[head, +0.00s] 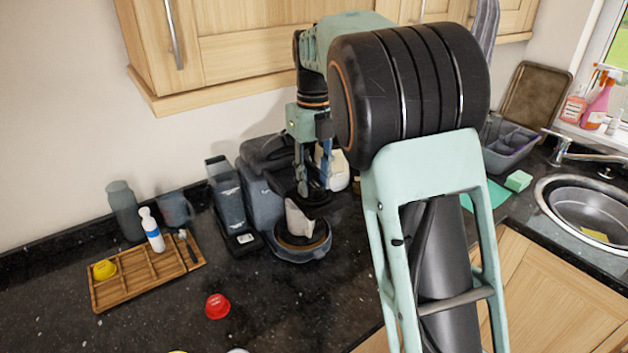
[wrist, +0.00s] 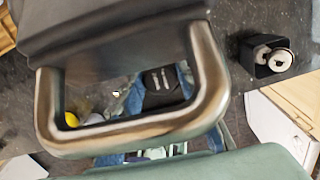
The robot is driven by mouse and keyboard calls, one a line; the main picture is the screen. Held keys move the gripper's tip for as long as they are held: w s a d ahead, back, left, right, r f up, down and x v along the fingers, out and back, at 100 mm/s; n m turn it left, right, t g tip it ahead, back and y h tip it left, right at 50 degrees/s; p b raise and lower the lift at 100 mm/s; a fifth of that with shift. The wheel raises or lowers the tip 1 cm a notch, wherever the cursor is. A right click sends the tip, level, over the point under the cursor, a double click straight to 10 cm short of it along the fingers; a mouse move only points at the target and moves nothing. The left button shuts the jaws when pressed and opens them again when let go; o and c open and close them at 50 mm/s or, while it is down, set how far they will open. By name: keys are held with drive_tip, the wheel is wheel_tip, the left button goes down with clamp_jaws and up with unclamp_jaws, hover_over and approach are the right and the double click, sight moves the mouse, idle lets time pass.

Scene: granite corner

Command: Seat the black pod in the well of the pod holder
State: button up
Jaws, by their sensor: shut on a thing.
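My gripper (head: 315,185) is at the front of the dark coffee machine (head: 262,190), fingers pointing down, shut on the black pod. The pod is hard to make out in the head view. In the wrist view a dark thing (wrist: 162,88) shows between the blue fingers, partly behind a metal handle. The pod holder (head: 312,199) appears as a dark flat piece jutting from the machine, just below the fingertips. Its well is hidden, so I cannot tell whether the pod touches it.
The metal handle (wrist: 208,75) loops close before the wrist camera. A red pod (head: 217,306) lies on the counter. A wooden tray (head: 135,284) holds a yellow pod (head: 104,269) and a white bottle (head: 151,230).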

sight(314, 185)
drive_tip(key=shift+f, duration=0.25)
drive_tip(key=o, duration=0.9)
wheel_tip(314, 185, up, 12)
drive_tip(key=p, duration=0.1)
drive_tip(key=shift+r, duration=0.15)
